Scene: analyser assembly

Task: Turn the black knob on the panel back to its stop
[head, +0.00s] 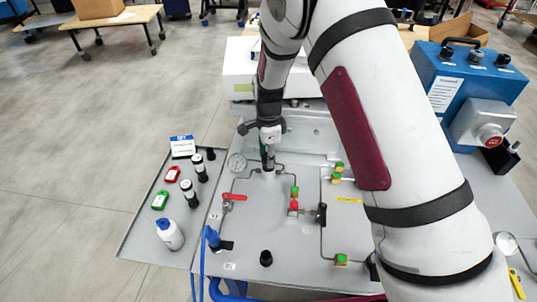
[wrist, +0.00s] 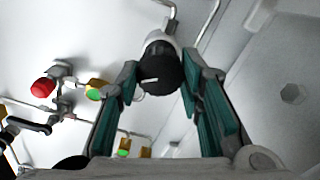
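The black knob (wrist: 160,75) is round, with a short white mark on its face, and sits on a pale fitting in the wrist view. My gripper (wrist: 160,82) points at it, with one teal finger on each side. A thin sliver of panel shows between the left fingertip and the knob. The right fingertip is very close to the knob's edge, and I cannot tell if it touches.
Green-and-red fittings (head: 294,204) and thin pipes lie to the right. Another black knob (head: 266,258) is nearer. A tray (head: 140,240) with bottles is at left.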

